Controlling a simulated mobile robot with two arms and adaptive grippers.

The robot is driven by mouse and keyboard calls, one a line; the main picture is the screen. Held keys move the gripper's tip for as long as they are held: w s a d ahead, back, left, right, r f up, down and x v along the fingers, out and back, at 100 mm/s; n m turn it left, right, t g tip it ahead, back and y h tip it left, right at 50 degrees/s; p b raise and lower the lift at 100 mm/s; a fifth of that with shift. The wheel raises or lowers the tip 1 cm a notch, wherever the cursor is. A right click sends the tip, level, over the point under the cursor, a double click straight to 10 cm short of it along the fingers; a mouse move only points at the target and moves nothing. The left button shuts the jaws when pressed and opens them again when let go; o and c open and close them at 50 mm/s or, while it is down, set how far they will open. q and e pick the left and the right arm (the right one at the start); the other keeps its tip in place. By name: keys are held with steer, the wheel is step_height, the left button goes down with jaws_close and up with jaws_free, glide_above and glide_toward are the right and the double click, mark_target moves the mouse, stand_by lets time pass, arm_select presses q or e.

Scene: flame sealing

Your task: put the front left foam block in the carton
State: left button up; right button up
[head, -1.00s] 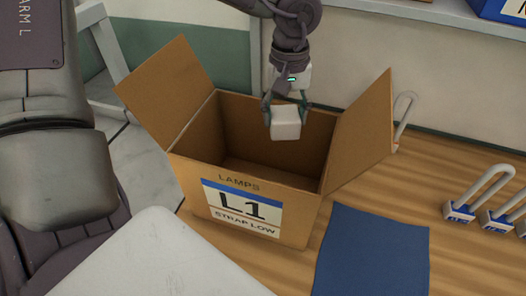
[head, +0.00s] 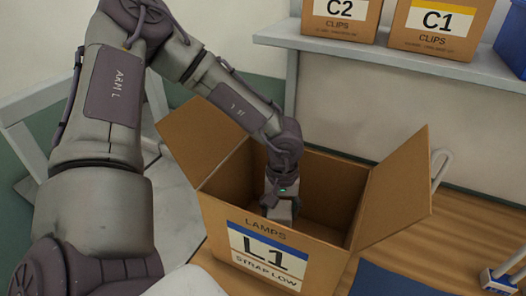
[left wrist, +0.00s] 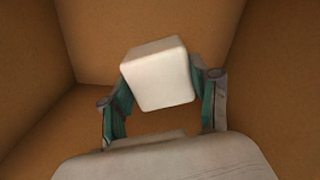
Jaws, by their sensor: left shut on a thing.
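The open carton (head: 222,222) labelled "LAMPS L1 STRAP LOW" stands on the wooden table, with side flaps spread outward. My left gripper (head: 280,208) reaches down inside the carton, close to its front wall. It is shut on a white foam block, which shows in the left wrist view (left wrist: 157,76) between the two green-padded fingers. The block is tilted in that view, with brown carton walls around it. In the head view the front wall hides the lower part of the gripper and the block, so I cannot tell whether the block touches the bottom. My right gripper is not in view.
A shelf (head: 380,57) behind holds a C2 clips box (head: 340,14), a C1 clips box (head: 434,28) and a blue bin (head: 513,45). A blue mat (head: 390,280) lies right of the carton.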

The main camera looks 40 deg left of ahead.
arm_select(q)
steer(key=s+a+f, duration=0.1)
steer(key=s+a+f+p, duration=0.1)
steer(key=s+a+f, duration=0.1)
steer(key=a, duration=0.1)
step_height(320, 180, down, 3)
steer(key=shift+a+f+p, duration=0.1)
steer(key=shift+f+p, duration=0.1)
steer(key=shift+p, duration=0.5)
steer(key=shift+w+f, duration=0.1)
steer(key=shift+f, duration=0.25)
steer(key=shift+f+b, duration=0.1)
steer(key=shift+b, duration=0.2)
steer(key=o, duration=0.9)
